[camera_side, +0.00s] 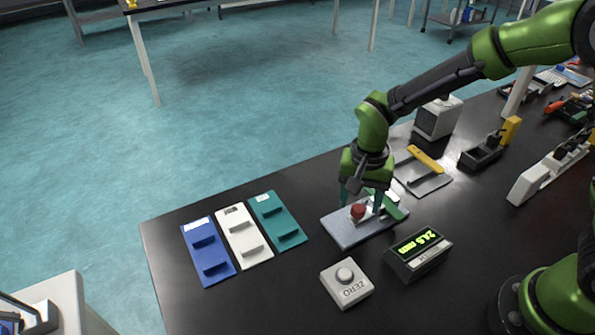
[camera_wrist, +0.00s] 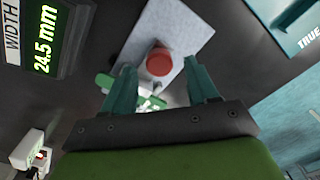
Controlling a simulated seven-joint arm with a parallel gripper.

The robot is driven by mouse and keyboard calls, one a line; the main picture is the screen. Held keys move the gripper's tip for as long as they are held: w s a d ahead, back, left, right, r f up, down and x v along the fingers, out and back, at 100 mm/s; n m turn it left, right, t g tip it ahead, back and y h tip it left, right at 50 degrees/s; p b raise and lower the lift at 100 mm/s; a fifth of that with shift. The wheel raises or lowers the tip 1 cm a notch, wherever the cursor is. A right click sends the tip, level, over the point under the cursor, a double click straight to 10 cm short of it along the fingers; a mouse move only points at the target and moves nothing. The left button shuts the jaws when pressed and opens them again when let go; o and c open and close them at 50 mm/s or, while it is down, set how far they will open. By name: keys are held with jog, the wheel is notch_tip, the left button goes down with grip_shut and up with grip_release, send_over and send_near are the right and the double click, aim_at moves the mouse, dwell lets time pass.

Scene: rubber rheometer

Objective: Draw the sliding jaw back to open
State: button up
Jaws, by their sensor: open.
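A pale grey fixture plate (camera_side: 350,236) lies on the black bench and also shows in the wrist view (camera_wrist: 150,25). A round red knob (camera_side: 357,211) stands on it, on what looks like the sliding jaw; the jaw itself is mostly hidden. In the wrist view the red knob (camera_wrist: 160,62) appears between my fingertips, with a gap on each side. My gripper (camera_side: 361,204) points down over the plate with its teal fingers apart, and it shows open in the wrist view (camera_wrist: 161,70). A green-and-white part (camera_side: 399,211) sits at the plate's right, partly hidden behind the fingers.
A width display (camera_side: 418,252) reads 24.5 mm, right of the plate. A white ZERO button box (camera_side: 346,284) stands in front. Blue (camera_side: 209,270), white (camera_side: 247,246) and teal (camera_side: 275,208) panels lie left. A grey tray with a yellow-handled tool (camera_side: 426,159) lies behind.

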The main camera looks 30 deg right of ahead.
jog(key=shift+f, duration=0.65)
grip_shut()
